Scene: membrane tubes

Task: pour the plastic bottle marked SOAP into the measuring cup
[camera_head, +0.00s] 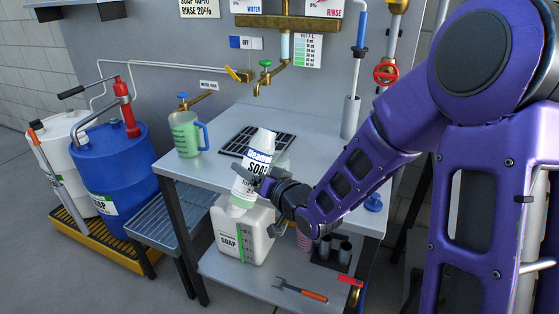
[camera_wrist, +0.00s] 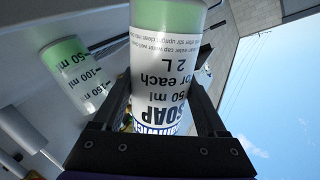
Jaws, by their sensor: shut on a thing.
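The plastic bottle (camera_head: 253,170) is white with a SOAP label and green at its bottom end. It is held above the front edge of the bench, top leaning slightly right. My gripper (camera_head: 258,184) is shut around it. In the wrist view, the gripper (camera_wrist: 163,100) has one finger on each side of the bottle (camera_wrist: 166,75), which appears upside down. The measuring cup (camera_head: 187,137) is translucent with green contents and a blue handle. It stands at the bench's left, apart from the bottle. A cup with ml marks (camera_wrist: 75,78) also shows in the wrist view, likely this one.
A black drain grate (camera_head: 240,141) lies behind the bottle on the bench (camera_head: 325,165). Brass taps (camera_head: 265,75) hang over it. A white SOAP canister (camera_head: 240,233) is on the shelf below.

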